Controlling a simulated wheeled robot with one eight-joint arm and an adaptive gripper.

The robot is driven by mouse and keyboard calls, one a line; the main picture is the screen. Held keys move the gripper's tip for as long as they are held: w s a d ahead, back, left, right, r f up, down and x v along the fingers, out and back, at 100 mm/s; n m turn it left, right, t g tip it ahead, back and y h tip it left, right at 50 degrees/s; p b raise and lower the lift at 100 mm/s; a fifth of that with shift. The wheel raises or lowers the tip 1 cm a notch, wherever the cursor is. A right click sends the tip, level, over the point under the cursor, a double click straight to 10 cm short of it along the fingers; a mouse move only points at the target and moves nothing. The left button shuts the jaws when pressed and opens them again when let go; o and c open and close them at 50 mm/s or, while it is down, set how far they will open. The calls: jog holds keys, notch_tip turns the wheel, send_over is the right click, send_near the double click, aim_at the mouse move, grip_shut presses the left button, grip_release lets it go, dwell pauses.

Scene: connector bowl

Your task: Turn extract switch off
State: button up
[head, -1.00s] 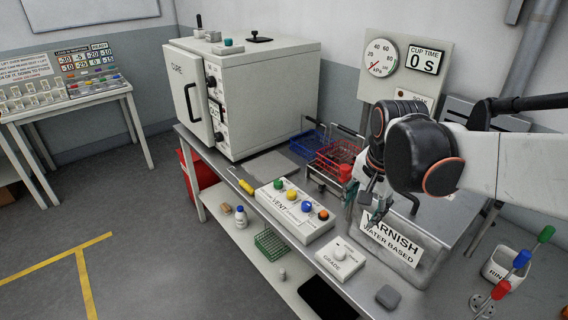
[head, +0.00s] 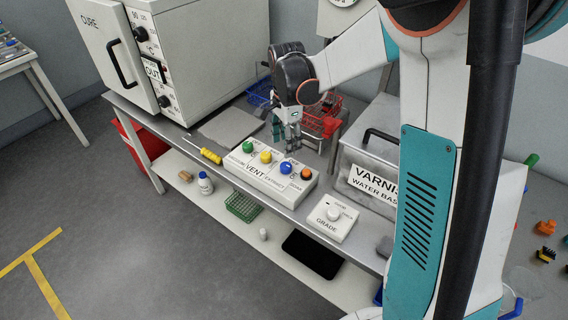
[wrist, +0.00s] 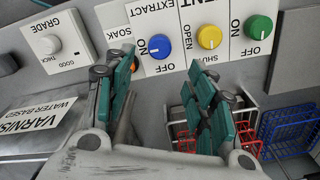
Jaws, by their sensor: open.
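The white VENT control box (head: 262,181) lies on the bench. It carries green (head: 248,147), yellow (head: 266,157), blue (head: 286,167) and orange (head: 306,173) knobs. The blue knob is the EXTRACT switch; in the wrist view the blue knob (wrist: 159,47) has EXTRACT printed above it and ON at its left. Its exact pointer direction is hard to tell. My gripper (head: 287,133) hangs above the box's back edge, apart from the knobs. In the wrist view my gripper (wrist: 160,88) is open and empty, with the blue knob showing beyond the gap between its fingers.
A grey varnish tank (head: 380,150) and a GRADE dial box (head: 330,216) stand to the right. Red (head: 322,122) and blue (head: 259,91) wire baskets are behind the gripper. The white cure oven (head: 200,60) stands behind left.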

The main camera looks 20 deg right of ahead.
aim_at(286, 165)
notch_tip(286, 165, down, 10)
jog(key=b, duration=0.2)
jog(key=shift+r+b, duration=0.15)
jog(key=shift+b, duration=0.25)
jog(key=c, duration=1.1)
